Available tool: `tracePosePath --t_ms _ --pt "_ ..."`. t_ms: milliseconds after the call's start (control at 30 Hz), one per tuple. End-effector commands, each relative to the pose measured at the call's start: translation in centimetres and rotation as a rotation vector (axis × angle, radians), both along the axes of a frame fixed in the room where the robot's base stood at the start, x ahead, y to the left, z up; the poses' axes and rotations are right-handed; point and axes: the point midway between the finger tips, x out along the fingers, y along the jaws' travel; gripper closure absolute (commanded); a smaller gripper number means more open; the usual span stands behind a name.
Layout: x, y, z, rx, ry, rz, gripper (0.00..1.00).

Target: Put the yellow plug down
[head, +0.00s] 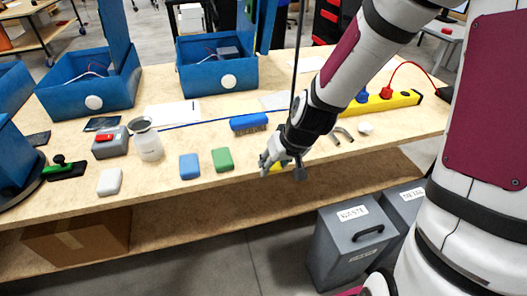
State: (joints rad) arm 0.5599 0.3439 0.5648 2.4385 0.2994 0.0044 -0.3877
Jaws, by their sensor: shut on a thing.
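My gripper (270,165) is at the front edge of the wooden table (215,131), near the middle of the view, pointing down. It is shut on the yellow plug (278,168), of which only a small patch shows between and behind the fingers. The rest of the plug is hidden by the gripper. I cannot tell whether the plug touches the table top.
Green (222,159) and blue (189,166) blocks lie left of my gripper. A blue brush (249,123) lies behind it. A yellow power strip (395,103) with red and blue plugs is at the right. Blue boxes (218,78) stand behind. Grey bins (345,245) stand below.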

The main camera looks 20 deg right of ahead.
Motion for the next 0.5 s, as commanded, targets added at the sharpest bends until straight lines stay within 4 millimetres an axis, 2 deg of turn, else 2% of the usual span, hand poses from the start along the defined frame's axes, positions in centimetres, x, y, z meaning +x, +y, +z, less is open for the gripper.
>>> tracePosePath --t_ms 300,367,500 --pt "0.1 1.0 1.3 -0.006 0.003 0.001 1.00" --pt "0.8 0.9 1.3 -0.005 0.003 0.003 1.00" --pt "3.7 0.3 0.9 -0.005 0.003 0.004 1.00"
